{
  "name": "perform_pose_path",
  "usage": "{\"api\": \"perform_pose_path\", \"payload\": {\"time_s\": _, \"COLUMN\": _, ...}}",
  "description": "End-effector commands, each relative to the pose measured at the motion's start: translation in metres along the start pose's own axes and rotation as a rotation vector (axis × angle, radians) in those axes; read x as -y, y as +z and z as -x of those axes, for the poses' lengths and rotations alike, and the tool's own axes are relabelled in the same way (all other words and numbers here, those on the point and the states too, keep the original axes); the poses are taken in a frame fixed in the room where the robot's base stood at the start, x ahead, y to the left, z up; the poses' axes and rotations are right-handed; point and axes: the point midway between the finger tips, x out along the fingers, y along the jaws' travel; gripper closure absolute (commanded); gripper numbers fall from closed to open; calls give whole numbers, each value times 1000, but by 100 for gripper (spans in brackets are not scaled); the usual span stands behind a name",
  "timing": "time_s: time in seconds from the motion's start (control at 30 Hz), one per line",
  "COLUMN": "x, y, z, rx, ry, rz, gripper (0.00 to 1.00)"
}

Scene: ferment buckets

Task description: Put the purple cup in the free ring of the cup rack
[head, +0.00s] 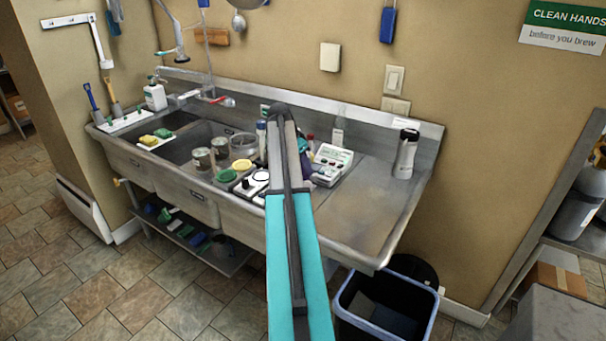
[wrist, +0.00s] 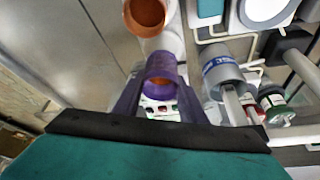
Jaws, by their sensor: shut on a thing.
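The purple cup (wrist: 161,70) is between the two fingers of my gripper (wrist: 160,100) in the wrist view. The fingers are shut on its sides, and its round mouth faces the camera. In the head view my arm hides most of the cup; only a small dark purple patch (head: 306,164) shows beside the arm, above the sink counter. White rails (wrist: 207,38), which may be part of the cup rack, show beyond the cup in the wrist view. I cannot make out the free ring.
An orange-lined cup (wrist: 147,14) is just beyond the purple one. A grey cylinder with a blue label (wrist: 222,72) stands close to its right. On the counter are a white keypad device (head: 332,160) and a steel bottle (head: 405,155).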

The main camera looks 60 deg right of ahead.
Motion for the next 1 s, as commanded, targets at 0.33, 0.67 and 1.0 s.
{"api": "perform_pose_path", "payload": {"time_s": 0.33, "x": 0, "y": 1, "z": -4, "rx": 0, "ry": 0, "rz": -1, "gripper": 86}}
{"api": "perform_pose_path", "payload": {"time_s": 0.67, "x": -1, "y": 8, "z": -21, "rx": 0, "ry": 2, "rz": -1, "gripper": 86}}
{"api": "perform_pose_path", "payload": {"time_s": 1.0, "x": 0, "y": 15, "z": -38, "rx": 0, "ry": 0, "rz": -1, "gripper": 86}}
